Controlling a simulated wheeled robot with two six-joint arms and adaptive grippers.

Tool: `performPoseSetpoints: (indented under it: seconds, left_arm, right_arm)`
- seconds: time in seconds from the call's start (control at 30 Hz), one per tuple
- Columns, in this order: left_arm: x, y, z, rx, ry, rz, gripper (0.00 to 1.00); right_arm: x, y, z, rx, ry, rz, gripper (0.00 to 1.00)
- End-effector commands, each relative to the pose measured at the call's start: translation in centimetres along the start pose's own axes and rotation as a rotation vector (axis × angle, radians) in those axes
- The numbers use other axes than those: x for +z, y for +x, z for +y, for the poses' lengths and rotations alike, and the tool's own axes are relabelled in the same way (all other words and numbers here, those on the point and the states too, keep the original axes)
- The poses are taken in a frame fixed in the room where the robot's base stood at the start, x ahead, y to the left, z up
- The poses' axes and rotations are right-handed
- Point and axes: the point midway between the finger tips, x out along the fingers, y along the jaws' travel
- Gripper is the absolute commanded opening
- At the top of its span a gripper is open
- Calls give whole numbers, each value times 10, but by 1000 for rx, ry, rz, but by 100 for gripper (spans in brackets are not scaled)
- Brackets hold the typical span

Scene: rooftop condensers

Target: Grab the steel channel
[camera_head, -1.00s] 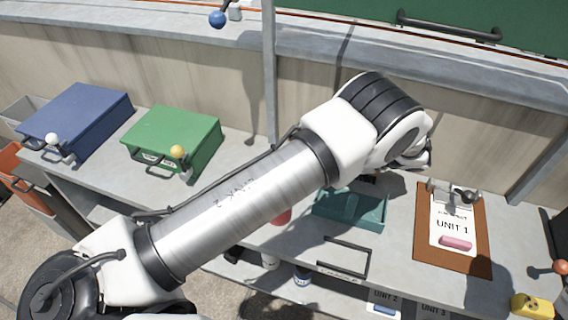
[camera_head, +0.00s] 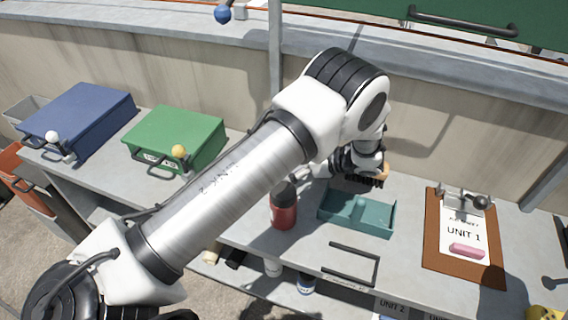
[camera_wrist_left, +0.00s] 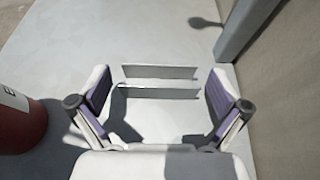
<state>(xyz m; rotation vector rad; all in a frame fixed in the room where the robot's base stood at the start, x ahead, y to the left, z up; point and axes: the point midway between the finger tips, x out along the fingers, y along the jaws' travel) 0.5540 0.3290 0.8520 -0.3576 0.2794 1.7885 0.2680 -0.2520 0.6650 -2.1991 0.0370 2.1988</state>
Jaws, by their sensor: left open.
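The steel channel (camera_wrist_left: 158,86) is a short, pale grey U-shaped piece on the grey bench top in the left wrist view. It lies crosswise between the fingertips of my left gripper (camera_wrist_left: 160,80), which is open with a finger on each side. Gaps show between the fingers and the channel's ends. In the head view my left gripper (camera_head: 308,172) is small and partly hidden, low over the bench behind the red bottle. I cannot make out the channel there. My right gripper is not in view.
A red bottle (camera_head: 284,208) stands close to my left gripper; it also shows in the left wrist view (camera_wrist_left: 18,122). A teal tray (camera_head: 372,226), a clipboard (camera_head: 432,245), a green case (camera_head: 180,130) and a blue case (camera_head: 80,115) sit on the bench. A post (camera_head: 275,60) rises behind.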

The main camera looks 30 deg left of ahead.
Motion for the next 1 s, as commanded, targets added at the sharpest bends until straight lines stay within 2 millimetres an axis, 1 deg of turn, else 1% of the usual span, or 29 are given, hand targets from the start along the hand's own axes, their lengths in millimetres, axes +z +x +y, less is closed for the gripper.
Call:
performPoseSetpoints:
  seconds: [0.07, 0.1, 0.17, 0.2, 0.23, 0.5, 0.6, 0.67, 0.9, 1.0]
  left_arm:
    - [0, 0, 0, 0, 0, 0, 100]
    - [0, 0, 0, 0, 0, 0, 86]
    - [0, 0, 0, 0, 0, 0, 65]
    - [0, 0, 0, 0, 0, 0, 50]
    - [0, 0, 0, 0, 0, 0, 43]
    - [0, 0, 0, 1, 0, 0, 43]
    - [6, -3, 0, 0, -2, 0, 43]
    - [14, -7, 0, 0, -2, 0, 43]
    - [67, -28, 0, -1, -4, 0, 43]
    - [83, -35, 0, 0, -3, 0, 43]
  right_arm:
    - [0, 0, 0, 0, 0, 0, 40]
    - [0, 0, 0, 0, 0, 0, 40]
    - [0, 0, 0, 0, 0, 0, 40]
    - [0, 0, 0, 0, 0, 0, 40]
    - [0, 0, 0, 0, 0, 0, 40]
    - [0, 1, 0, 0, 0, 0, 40]
    - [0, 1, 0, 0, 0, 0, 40]
    - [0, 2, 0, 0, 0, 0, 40]
    - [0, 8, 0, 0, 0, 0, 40]
    - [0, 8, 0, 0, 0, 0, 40]
